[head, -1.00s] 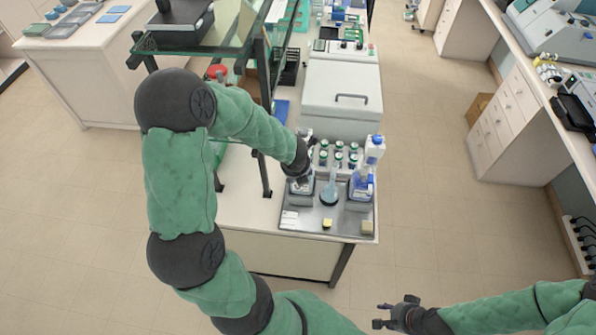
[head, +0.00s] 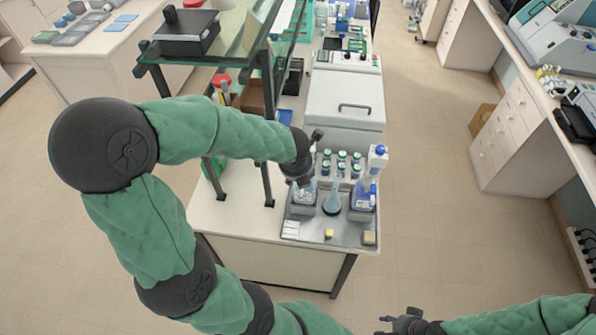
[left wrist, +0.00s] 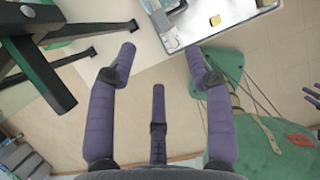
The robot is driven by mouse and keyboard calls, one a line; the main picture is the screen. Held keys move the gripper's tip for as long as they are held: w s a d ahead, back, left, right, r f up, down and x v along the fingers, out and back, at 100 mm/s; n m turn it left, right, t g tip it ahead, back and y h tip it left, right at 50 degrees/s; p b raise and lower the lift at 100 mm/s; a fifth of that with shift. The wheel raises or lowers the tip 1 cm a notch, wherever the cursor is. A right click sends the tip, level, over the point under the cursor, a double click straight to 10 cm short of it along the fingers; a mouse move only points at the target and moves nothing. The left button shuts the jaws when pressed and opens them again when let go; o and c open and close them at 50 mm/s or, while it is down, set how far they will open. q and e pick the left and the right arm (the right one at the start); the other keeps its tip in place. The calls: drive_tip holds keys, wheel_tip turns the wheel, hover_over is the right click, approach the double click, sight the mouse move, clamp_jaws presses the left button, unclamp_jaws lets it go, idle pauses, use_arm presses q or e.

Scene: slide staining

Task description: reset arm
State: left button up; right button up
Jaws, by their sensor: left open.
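My left arm reaches in from the left in the head view. Its gripper (head: 302,182) is over the left side of the metal tray (head: 350,231), by a blue-tinted container (head: 303,197) that it partly hides. In the left wrist view the left gripper (left wrist: 159,72) has its purple fingers spread, with nothing between them. The tray (left wrist: 232,20) shows there beyond the fingertips. My right gripper (head: 403,323) is low in the head view, away from the bench, with its fingers apart and partly cut off by the frame edge.
Several small bottles (head: 342,158) stand behind. A glass shelf (head: 232,50) on dark posts is close to my left arm.

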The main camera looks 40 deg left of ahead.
use_arm(q)
drive_tip(key=shift+s+d+r, duration=0.15)
drive_tip(key=shift+s+r, duration=0.1)
drive_tip(key=shift+r, duration=0.3)
drive_tip(key=shift+f, duration=0.1)
drive_tip(key=d+f+n+g+h+b, duration=0.15)
drive_tip(key=d+f+n+b, duration=0.3)
drive_tip(key=f, duration=0.55)
drive_tip(key=d+f+n+h+b, duration=0.2)
drive_tip(key=d+f+n+b, duration=0.3)
drive_tip(key=f, duration=0.5)
drive_tip(key=d+f+n+g+h+b, duration=0.15)
drive_tip(key=d+f+n+b, duration=0.35)
drive_tip(key=f, duration=0.5)
drive_tip(key=s+d+f+n+b, duration=0.3)
drive_tip(key=f+n, duration=0.3)
drive_tip(key=f, duration=0.2)
drive_tip(key=s+d+f+n+h+b, duration=0.1)
drive_tip(key=s+d+f+n+b, duration=0.2)
drive_tip(key=f+n, duration=0.3)
drive_tip(key=s+d+f+n+b, duration=0.3)
drive_tip(key=f+n, duration=0.3)
drive_tip(key=f, duration=0.5)
drive_tip(key=shift+s+d+g+b, duration=0.25)
drive_tip(key=shift+g+b, duration=0.05)
drive_tip(key=shift+b, duration=0.25)
